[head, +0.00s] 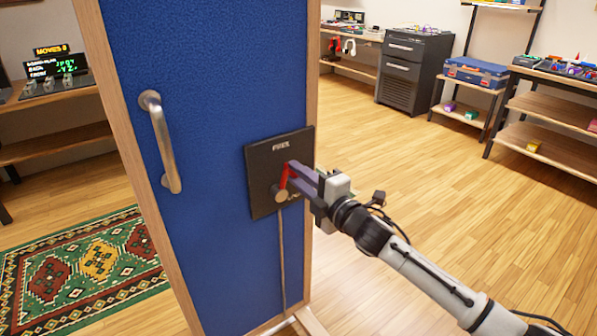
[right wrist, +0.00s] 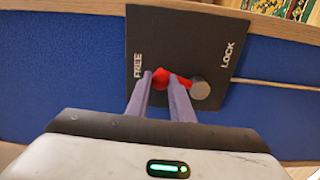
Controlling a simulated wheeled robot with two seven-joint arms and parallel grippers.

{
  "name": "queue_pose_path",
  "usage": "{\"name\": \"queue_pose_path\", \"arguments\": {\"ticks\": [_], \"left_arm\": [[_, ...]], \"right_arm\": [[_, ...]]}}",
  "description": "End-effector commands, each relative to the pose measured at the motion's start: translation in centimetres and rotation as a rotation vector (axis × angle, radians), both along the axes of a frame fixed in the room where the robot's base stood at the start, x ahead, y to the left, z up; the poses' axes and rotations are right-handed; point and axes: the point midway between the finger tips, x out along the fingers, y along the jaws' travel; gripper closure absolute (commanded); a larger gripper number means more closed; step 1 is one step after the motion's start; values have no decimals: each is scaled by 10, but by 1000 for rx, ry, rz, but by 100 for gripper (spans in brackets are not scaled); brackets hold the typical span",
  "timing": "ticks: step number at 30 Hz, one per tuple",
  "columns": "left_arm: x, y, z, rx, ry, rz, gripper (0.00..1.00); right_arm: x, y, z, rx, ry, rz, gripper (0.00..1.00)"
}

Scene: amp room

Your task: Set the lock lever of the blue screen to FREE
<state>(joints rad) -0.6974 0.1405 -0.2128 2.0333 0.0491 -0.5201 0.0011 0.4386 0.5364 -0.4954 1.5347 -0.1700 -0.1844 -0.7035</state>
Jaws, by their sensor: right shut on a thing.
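The blue screen (head: 205,60) stands upright in a wooden frame. A black plate (head: 262,160) on it carries a red lever (head: 283,178) with a grey round pivot (right wrist: 200,89). In the right wrist view the plate reads FREE at left and LOCK at upper right. The lever runs from the pivot toward the FREE side, its red end (right wrist: 160,77) beside that word. My right gripper (head: 292,170) is shut on this red end, its purple fingers on either side. In the head view the fingers partly hide the lever and the lower lettering. My left gripper is out of view.
A metal handle (head: 160,140) stands out from the screen left of the plate. A thin rod (head: 282,260) runs down below the pivot. Wooden floor is open to the right, with shelves and a dark cabinet (head: 413,72) farther back. A patterned rug (head: 85,265) lies at left.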

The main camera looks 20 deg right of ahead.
Motion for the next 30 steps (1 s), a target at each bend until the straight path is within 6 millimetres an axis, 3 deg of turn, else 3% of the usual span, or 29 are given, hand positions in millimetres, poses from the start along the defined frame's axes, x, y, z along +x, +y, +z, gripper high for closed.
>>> {"name": "queue_pose_path", "arguments": {"ticks": [20, 21, 23, 24, 30], "left_arm": [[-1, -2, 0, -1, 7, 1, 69], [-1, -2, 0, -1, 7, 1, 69], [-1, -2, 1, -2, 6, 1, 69], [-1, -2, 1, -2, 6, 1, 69], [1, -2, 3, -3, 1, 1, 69]], "right_arm": [[-1, 5, 0, -62, -15, 0, 100], [-1, 5, 0, -62, -15, 0, 74], [-1, 5, 0, -62, -15, 0, 64], [-1, 5, 0, -61, -15, 0, 60], [-1, 5, 1, -60, -15, 0, 60]]}}
